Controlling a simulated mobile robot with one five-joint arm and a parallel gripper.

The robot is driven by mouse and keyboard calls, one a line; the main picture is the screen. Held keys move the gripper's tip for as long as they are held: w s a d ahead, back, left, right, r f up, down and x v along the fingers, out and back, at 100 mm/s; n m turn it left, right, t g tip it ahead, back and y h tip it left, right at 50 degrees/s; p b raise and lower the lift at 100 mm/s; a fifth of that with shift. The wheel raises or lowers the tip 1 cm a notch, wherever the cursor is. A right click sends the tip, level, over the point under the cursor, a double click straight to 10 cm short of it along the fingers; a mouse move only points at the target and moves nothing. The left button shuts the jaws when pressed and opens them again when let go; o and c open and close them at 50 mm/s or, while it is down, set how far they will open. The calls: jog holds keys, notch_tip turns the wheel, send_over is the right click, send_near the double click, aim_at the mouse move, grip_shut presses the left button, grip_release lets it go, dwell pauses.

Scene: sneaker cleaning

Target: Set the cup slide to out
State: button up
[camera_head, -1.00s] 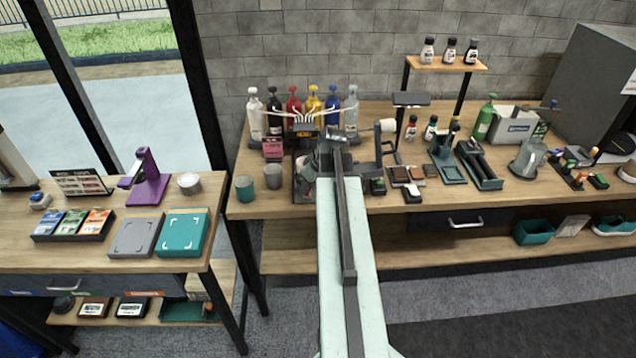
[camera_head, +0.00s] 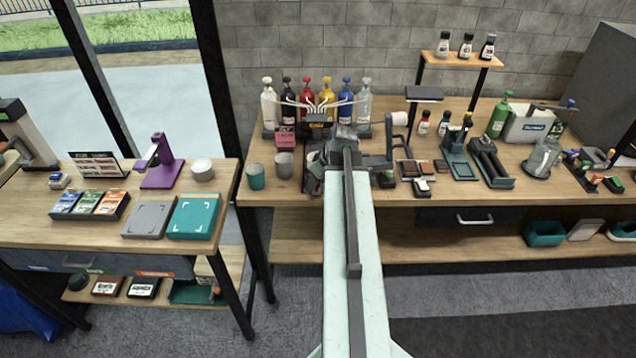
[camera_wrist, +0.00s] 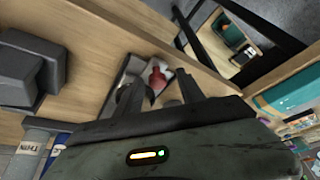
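The dispenser (camera_head: 319,127) stands at the back of the workbench, with several coloured bottles behind it and thin tubes leading to it. Its dark lower frame (camera_head: 312,178) is partly hidden by my arm, and I cannot clearly make out the cup slide or its position. My gripper (camera_head: 343,135) is over the bench just right of the dispenser front. In the wrist view my gripper (camera_wrist: 158,88) has its two fingers apart, pointing at a grey tray-like part (camera_wrist: 133,68) with a red piece (camera_wrist: 157,80) on it. I see nothing held between the fingers.
A teal cup (camera_head: 256,177) and a grey cup (camera_head: 284,166) stand left of the dispenser. Brown and dark blocks (camera_head: 412,168) lie right of my arm. A side table (camera_head: 100,233) stands at left.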

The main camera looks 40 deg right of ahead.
jog(key=shift+r, duration=0.25)
jog(key=p+v, duration=0.7)
jog(key=shift+s+r, duration=0.1)
jog(key=shift+r, duration=0.05)
